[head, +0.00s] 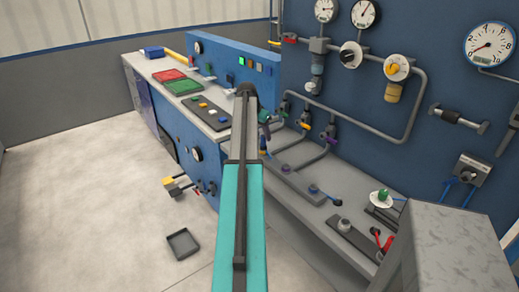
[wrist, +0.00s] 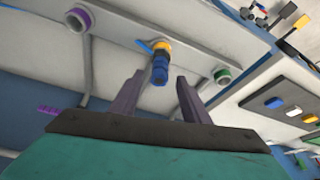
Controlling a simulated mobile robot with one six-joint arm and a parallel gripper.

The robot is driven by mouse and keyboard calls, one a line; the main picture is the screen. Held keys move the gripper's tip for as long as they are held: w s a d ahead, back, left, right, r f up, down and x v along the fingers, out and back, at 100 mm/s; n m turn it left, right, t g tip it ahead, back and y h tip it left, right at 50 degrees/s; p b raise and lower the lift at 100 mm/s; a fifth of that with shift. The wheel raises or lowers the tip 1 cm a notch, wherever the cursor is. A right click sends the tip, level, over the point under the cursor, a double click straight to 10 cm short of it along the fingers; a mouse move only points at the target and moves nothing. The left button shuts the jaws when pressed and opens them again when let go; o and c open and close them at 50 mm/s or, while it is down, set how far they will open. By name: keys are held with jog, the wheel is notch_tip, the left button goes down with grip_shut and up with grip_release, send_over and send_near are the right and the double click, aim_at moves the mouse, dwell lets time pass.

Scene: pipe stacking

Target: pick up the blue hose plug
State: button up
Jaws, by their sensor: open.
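The blue hose plug (wrist: 159,70) shows in the upper middle of the wrist view, with an orange-yellow collar behind it at a grey bar. My gripper (wrist: 160,76) is open and empty, with its two dark fingers apart. In the picture the plug lies between the fingertips; I cannot tell whether its end is within their reach. In the head view my gripper (head: 246,91) is at the far end of my teal arm, over the bench, seen mostly from behind. I cannot make out this plug there for certain; my arm hides part of the bench.
A purple-ringed port (wrist: 78,20) and a green-ringed port (wrist: 221,75) flank the plug on the bar. A button panel (head: 209,113) and red tray (head: 169,75) sit on the left bench. Pipes with valves (head: 305,122) stand right of my gripper. The floor at left is mostly clear.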

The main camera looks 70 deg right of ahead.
aim_at(263, 145)
jog(key=shift+x, duration=1.25)
grip_shut()
